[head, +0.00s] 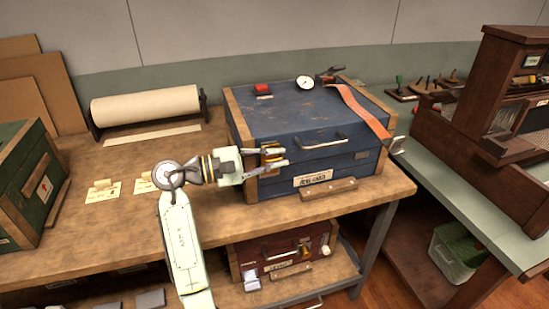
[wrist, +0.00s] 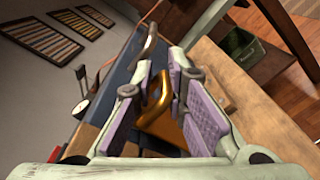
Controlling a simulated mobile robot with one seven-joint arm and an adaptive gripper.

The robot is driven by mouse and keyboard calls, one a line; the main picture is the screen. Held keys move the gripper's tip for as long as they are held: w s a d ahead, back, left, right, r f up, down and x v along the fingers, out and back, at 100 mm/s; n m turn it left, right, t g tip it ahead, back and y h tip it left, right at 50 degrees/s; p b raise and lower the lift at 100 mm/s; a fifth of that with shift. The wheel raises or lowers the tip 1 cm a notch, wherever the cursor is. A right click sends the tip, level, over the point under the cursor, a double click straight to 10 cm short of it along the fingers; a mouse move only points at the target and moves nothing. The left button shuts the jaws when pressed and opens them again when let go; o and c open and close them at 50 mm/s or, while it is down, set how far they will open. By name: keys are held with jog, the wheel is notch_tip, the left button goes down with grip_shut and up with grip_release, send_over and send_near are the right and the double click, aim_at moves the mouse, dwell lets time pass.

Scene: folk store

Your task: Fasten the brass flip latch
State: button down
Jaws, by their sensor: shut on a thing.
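The blue case (head: 315,120) with wooden corner strips stands on the workbench with its lid down. The brass flip latch (head: 271,155) is on the left part of its front face, mostly hidden behind my fingers. My gripper (head: 283,156) reaches it from the left. In the wrist view the latch (wrist: 155,98) shows as a bent brass loop with a plate behind it. It lies between the purple pads of my gripper (wrist: 158,85), which is shut on it. The latch's catch is hard to make out.
A dark handle (head: 322,142) juts from the case front. An orange strap (head: 362,112) hangs over the lid's right side. A green crate (head: 28,185) stands at the left and a red case (head: 285,255) on the shelf below. The bench left of my gripper is mostly clear.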

jog(key=shift+a+f, duration=0.15)
jog(key=shift+f, duration=0.2)
jog(key=c, duration=1.7)
grip_release()
jog(key=shift+a, duration=0.1)
jog(key=shift+r, duration=0.15)
jog(key=v, duration=1.2)
jog(key=shift+w, duration=0.1)
